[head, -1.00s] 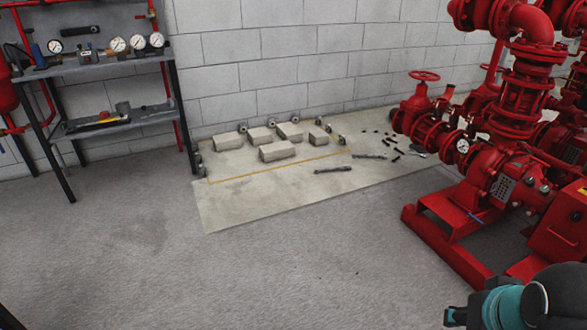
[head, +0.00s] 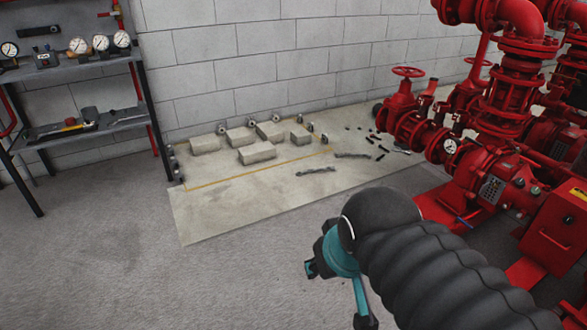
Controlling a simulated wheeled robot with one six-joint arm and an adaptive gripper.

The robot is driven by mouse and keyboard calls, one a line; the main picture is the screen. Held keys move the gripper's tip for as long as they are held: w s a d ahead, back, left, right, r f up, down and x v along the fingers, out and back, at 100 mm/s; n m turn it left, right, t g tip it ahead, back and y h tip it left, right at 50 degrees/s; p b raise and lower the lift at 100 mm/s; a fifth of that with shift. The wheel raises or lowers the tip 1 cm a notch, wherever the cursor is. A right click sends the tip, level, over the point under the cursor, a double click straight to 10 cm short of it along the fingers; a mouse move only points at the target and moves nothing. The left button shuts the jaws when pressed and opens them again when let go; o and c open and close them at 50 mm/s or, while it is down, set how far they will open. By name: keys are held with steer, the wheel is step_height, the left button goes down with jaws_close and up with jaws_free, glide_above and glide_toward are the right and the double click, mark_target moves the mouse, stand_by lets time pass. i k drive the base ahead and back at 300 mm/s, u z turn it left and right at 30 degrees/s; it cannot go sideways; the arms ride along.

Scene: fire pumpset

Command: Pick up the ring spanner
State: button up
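Two long grey tools lie flat on the pale mat (head: 215,220) in the head view. One is the nearer tool (head: 316,171) and the other is the farther tool (head: 352,156), to its right. Both look like spanners; they are too small to tell which has ring ends. My gripper (head: 338,295), teal and black, is at the bottom centre, in front of the mat and well apart from both tools. Its two fingers look spread, with nothing seen between them. My black sleeved arm fills the lower right.
Several pale blocks (head: 257,153) and small fittings lie at the back of the mat by the wall. Small dark parts (head: 378,146) lie right of the tools. A red pumpset (head: 490,150) stands at right, a shelf with gauges (head: 80,140) at left. The floor (head: 110,275) at front left is clear.

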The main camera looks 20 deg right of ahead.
mark_target(330, 168)
steer(key=z, duration=0.2)
steer(key=i, duration=0.8)
steer(key=z, duration=3.95)
steer(key=i, duration=0.4)
steer(key=u, duration=1.05)
